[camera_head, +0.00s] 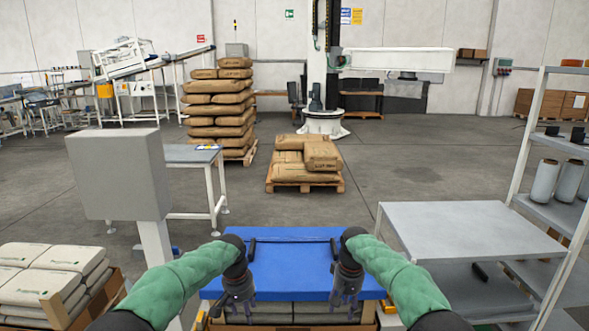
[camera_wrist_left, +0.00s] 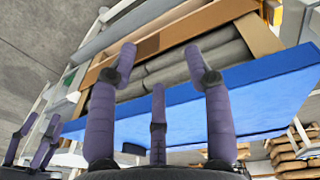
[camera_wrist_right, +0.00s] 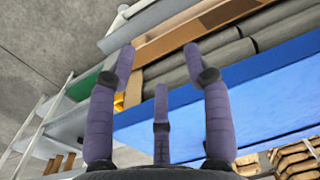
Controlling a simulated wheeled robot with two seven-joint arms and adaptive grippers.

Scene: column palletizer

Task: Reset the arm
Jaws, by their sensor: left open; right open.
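My left gripper (camera_head: 238,308) hangs near the left part of the front edge of a blue slab (camera_head: 290,262), fingers down. In the left wrist view its purple fingers (camera_wrist_left: 160,75) are spread with nothing between them. My right gripper (camera_head: 345,300) hangs near the right part of the same edge. In the right wrist view its fingers (camera_wrist_right: 160,78) are also spread and empty. Both wrist views show the slab's blue side and grey rolled or stacked goods in a brown frame beyond the fingers. Whether any finger touches the slab cannot be told.
A grey table (camera_head: 465,228) and a shelf rack (camera_head: 545,195) stand at right. A grey box on a post (camera_head: 118,172) and pale sacks (camera_head: 50,270) are at left. Ahead are a low pallet of brown sacks (camera_head: 305,158), a tall sack stack (camera_head: 218,108) and open floor.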

